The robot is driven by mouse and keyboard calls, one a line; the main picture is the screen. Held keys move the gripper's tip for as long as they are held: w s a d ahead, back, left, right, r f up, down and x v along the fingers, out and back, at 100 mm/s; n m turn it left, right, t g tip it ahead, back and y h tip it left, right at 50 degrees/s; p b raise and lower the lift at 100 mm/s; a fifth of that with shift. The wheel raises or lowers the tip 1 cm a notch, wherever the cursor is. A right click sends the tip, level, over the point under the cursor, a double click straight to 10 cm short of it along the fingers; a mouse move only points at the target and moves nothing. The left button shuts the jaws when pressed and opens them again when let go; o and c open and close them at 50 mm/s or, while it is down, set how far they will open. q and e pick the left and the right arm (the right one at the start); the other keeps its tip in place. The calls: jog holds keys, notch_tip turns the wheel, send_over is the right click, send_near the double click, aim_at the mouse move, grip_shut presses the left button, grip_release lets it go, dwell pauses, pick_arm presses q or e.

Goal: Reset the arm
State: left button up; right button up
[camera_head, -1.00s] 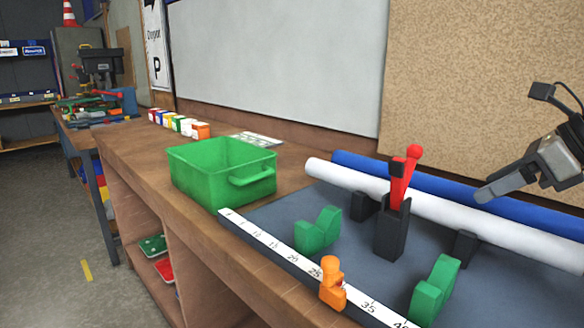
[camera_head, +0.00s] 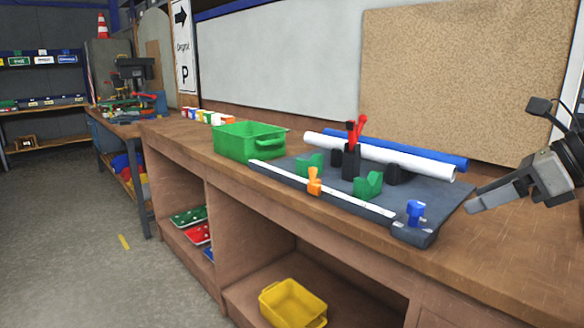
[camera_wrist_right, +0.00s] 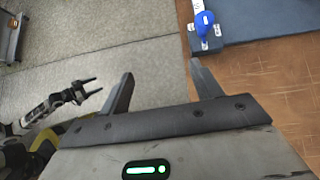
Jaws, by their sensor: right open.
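My right gripper (camera_head: 478,200) comes in from the right edge of the head view, over the right part of the wooden bench (camera_head: 500,240). In the right wrist view its two fingers (camera_wrist_right: 158,82) stand wide apart with nothing between them. Bench edge and grey floor lie below it there. My left gripper is not in the head view; a dark arm with a two-finger gripper (camera_wrist_right: 82,90), seemingly my left one, shows at the left of the right wrist view, with its fingers apart.
A dark mat (camera_head: 440,205) bears a white ruler, green, orange and blue (camera_head: 415,212) fixtures and a black holder with red-handled tools (camera_head: 352,160). White and blue rolls lie behind. A green bin (camera_head: 240,142) stands left. A yellow bin (camera_head: 292,303) sits on the lower shelf.

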jog(key=a+f+m+t+y, duration=0.1)
jog(key=a+f+m+y, duration=0.45)
jog(key=a, duration=0.35)
jog(key=a+f+m+t+y, duration=0.2)
jog(key=a+f+m+y, duration=0.35)
jog(key=a, duration=0.25)
jog(key=s+d+f+m+t+h, duration=0.1)
jog(key=s+f+m+t+h, duration=0.2)
jog(key=f+m+h, duration=0.7)
jog(key=s+d+f+m+t+h, duration=0.1)
jog(key=s+f+m+t+h, duration=0.25)
jog(key=f+m, duration=0.75)
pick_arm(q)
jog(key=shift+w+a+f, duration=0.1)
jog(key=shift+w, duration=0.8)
pick_arm(e)
jog(key=s+a+f+m+g+h, duration=0.1)
jog(key=s+f+m+g, duration=0.4)
jog(key=s+f+m, duration=0.4)
jog(key=s+m, duration=0.1)
jog(key=s, duration=0.1)
jog(key=shift+s+a+f+g, duration=0.15)
jog(key=shift+s+a+g, duration=0.1)
jog(key=shift+s+g, duration=0.1)
jog(key=shift+h, duration=0.25)
jog(key=shift+w, duration=0.1)
